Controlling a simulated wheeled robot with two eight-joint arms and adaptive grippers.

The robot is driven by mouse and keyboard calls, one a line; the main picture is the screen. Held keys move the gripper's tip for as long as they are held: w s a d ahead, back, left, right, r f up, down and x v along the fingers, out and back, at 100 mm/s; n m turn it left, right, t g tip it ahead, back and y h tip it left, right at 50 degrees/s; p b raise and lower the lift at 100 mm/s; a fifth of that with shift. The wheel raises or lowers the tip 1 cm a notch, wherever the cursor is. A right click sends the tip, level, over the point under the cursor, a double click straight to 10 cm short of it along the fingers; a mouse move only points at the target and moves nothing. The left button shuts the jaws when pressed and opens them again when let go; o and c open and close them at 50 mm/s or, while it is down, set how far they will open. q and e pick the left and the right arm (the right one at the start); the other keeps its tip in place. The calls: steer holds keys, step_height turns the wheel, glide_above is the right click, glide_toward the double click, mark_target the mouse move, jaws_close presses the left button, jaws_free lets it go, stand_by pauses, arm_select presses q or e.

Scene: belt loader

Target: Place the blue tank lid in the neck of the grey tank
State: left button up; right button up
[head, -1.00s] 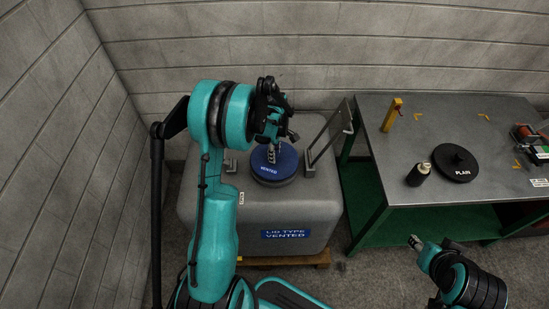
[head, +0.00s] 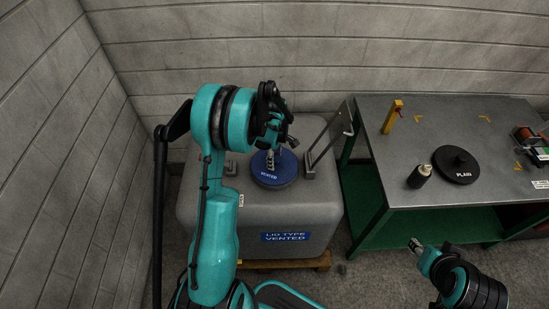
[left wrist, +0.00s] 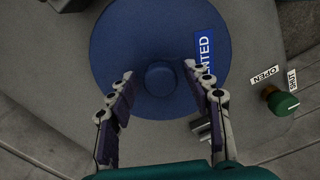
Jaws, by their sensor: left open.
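The blue tank lid (head: 277,178), marked VENTED, lies about level at the neck on top of the grey tank (head: 310,215). The neck itself is hidden under it. In the left wrist view the round lid (left wrist: 125,45) has a central knob (left wrist: 161,77). My left gripper (head: 276,157) is over the lid and open. In the left wrist view its fingertips (left wrist: 159,70) stand apart on either side of the knob, with gaps. My right gripper (head: 414,242) is low at the right, away from the tank; its jaws are too small to read.
A metal table (head: 400,150) stands right of the tank with a black PLAIN lid (head: 455,166), a dark bottle (head: 419,175) and a yellow post (head: 392,116). A hinged metal frame (head: 328,138) rises at the tank's right. A green knob (left wrist: 283,103) sits beside the lid.

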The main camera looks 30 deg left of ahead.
arm_select(q)
step_height(320, 180, up, 12)
steer(key=p, duration=0.4)
steer(key=s+d+r+m+t, duration=0.3)
steer(key=s+d+r+m, duration=0.65)
steer(key=r, duration=0.25)
steer(key=s+d+r+m+t, duration=0.1)
steer(key=s+d+m+t, duration=0.3)
steer(key=s+m, duration=0.5)
steer(key=shift+s+d+m, duration=0.25)
steer(key=shift+d+m, duration=0.4)
steer(key=shift+d, duration=0.35)
